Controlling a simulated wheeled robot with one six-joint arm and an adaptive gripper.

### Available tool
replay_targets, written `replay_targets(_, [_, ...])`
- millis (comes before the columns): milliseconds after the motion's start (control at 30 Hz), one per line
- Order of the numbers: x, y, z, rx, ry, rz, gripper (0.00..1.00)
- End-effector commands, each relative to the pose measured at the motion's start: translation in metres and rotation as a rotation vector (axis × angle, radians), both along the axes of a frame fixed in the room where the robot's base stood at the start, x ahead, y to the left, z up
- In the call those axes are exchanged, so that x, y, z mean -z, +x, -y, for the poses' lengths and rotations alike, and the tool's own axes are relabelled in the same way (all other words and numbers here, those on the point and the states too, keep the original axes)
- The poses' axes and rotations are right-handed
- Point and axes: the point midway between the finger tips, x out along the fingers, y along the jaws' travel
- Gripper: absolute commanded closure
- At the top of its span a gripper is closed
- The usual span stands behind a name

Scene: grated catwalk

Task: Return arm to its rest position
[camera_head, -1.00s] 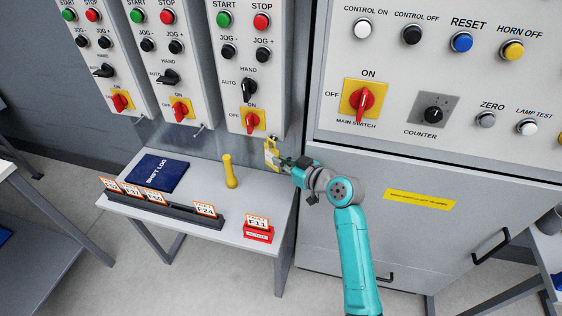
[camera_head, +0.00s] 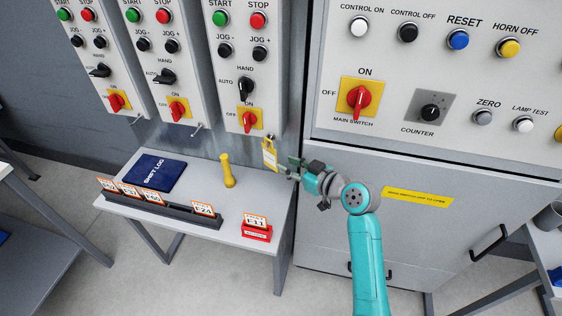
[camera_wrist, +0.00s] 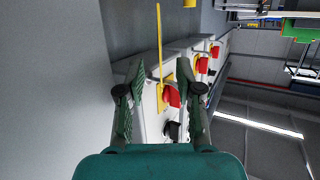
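My gripper (camera_head: 284,168) is at the right of the small table, in front of the cabinet's left edge. In the wrist view its two fingers (camera_wrist: 162,95) stand apart with nothing between them. A yellow-edged tag (camera_head: 269,154) hangs below the third control panel, just left of my fingertips and apart from them. It shows edge-on as a thin yellow strip in the wrist view (camera_wrist: 159,40). My turquoise arm reaches up from the bottom of the head view, bent at the wrist.
The small table (camera_head: 210,237) holds a blue shift log (camera_head: 155,173), a yellow cylinder-like object (camera_head: 228,172), a dark rack (camera_head: 160,208) of tags and a red holder (camera_head: 256,233). The large cabinet (camera_head: 340,225) stands close behind my arm. Red switches (camera_head: 250,119) project from the panels.

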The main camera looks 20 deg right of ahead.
Motion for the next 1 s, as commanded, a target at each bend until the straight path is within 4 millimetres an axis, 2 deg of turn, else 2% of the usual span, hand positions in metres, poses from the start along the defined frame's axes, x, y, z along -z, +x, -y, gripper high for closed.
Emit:
replay_targets(100, [-0.006, -0.023, 0.011, 0.003, 0.001, 0.001, 0.65])
replay_targets(300, [-0.015, -0.05, 0.023, 0.002, 0.001, 0.001, 0.65])
replay_targets(500, [-0.018, -0.064, 0.028, 0.0, 0.001, 0.001, 0.65])
replay_targets(700, [-0.018, -0.065, 0.028, 0.001, 0.002, -0.001, 0.65])
replay_targets(867, [0.0, -0.075, 0.021, 0.038, 0.023, -0.023, 0.65])
replay_targets(1000, [0.033, -0.099, 0.01, 0.119, 0.059, -0.063, 0.65])
